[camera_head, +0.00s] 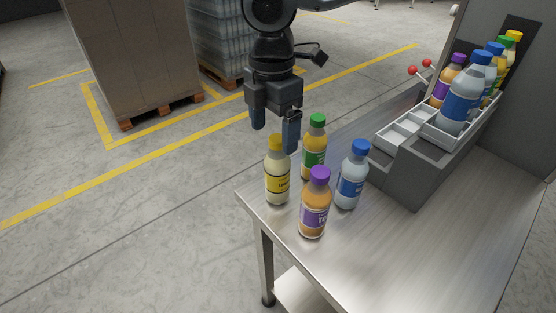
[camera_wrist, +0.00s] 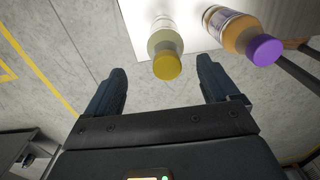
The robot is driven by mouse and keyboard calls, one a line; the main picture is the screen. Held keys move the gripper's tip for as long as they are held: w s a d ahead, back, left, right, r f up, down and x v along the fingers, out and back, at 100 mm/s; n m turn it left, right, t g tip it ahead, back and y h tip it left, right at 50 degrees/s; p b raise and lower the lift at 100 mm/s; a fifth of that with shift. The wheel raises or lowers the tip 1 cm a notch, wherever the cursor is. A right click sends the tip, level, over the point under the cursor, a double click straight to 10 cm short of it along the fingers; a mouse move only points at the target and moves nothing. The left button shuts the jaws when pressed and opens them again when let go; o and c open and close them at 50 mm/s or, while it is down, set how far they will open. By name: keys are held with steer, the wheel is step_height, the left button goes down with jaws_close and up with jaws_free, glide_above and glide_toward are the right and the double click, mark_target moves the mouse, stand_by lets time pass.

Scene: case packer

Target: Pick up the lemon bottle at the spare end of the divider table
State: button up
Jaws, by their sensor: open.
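The lemon bottle (camera_head: 277,176), with a yellow cap and yellow label, stands upright at the near left corner of the metal divider table (camera_head: 378,258). My gripper (camera_head: 275,132) is open and empty, above and slightly left of the bottle cluster in the head view. In the wrist view the lemon bottle (camera_wrist: 165,50) shows just beyond and between the spread fingers of my gripper (camera_wrist: 159,88). The fingers do not appear to touch it.
A purple-capped bottle (camera_head: 314,207), a green-capped bottle (camera_head: 314,152) and a blue-capped bottle (camera_head: 351,178) stand close around the lemon bottle. A grey divider (camera_head: 410,170) with white compartments and several bottles is at right. The table's front is clear.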

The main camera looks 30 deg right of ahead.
mark_target(277, 158)
steer(key=f, duration=0.7)
steer(key=shift+s+d+f, duration=0.2)
steer(key=shift+s+d, duration=0.05)
steer(key=shift+s, duration=0.1)
steer(key=c, duration=1.3)
